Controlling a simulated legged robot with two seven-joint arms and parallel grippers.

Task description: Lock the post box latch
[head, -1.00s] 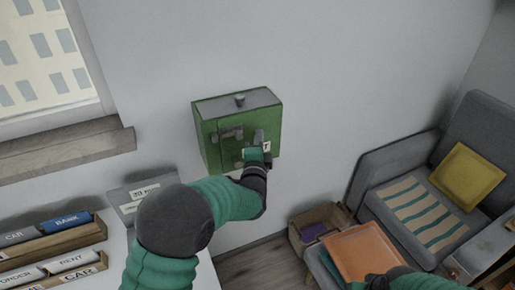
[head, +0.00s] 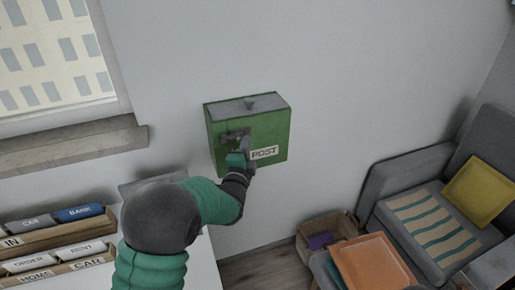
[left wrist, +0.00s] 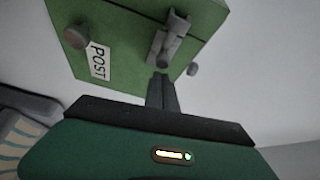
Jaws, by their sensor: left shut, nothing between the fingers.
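The green post box (head: 275,133) hangs on the wall, with a grey top and a white POST label (head: 265,153) on its front. The grey metal latch (head: 235,134) is on the upper left of the front. My left gripper (head: 246,148) is in front of the box, just below and right of the latch, and partly covers it. In the left wrist view the shut, empty fingers (left wrist: 162,92) point at the latch (left wrist: 170,42), very near its lower end. I cannot tell whether they touch it, or whether the latch is locked.
A desk with file boxes (head: 55,235) stands at the lower left, below a window sill (head: 75,148). A grey armchair (head: 410,180) with a yellow cushion (head: 479,191), an orange tray (head: 372,262) and a cardboard box (head: 325,228) are at the lower right. The wall around the post box is clear.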

